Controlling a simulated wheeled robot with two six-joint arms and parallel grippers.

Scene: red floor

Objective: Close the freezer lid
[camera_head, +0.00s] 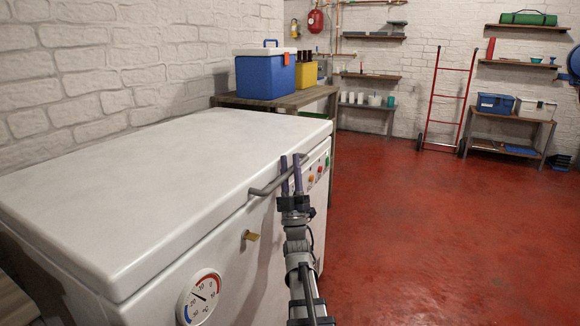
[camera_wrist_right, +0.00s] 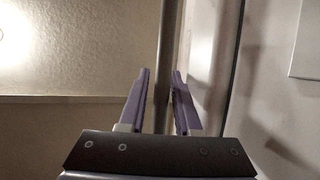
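The white chest freezer's lid (camera_head: 150,175) lies level over the freezer body (camera_head: 262,235). Only a thin dark line shows under its front edge, and no inside of the freezer is visible. A grey bar handle (camera_head: 265,189) runs along the lid's front edge. My right gripper (camera_head: 291,172) is at the far end of this handle, purple fingers pointing up. In the right wrist view the handle bar (camera_wrist_right: 168,50) passes between the two fingers (camera_wrist_right: 160,100). A gap shows on the left side of the bar; contact on the right is unclear. My left gripper is out of view.
A round thermometer dial (camera_head: 201,297) and a brass lock (camera_head: 251,236) are on the freezer's front. A wooden table (camera_head: 300,98) with a blue cooler (camera_head: 265,75) stands behind the freezer. The red floor (camera_head: 440,240) to the right is clear.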

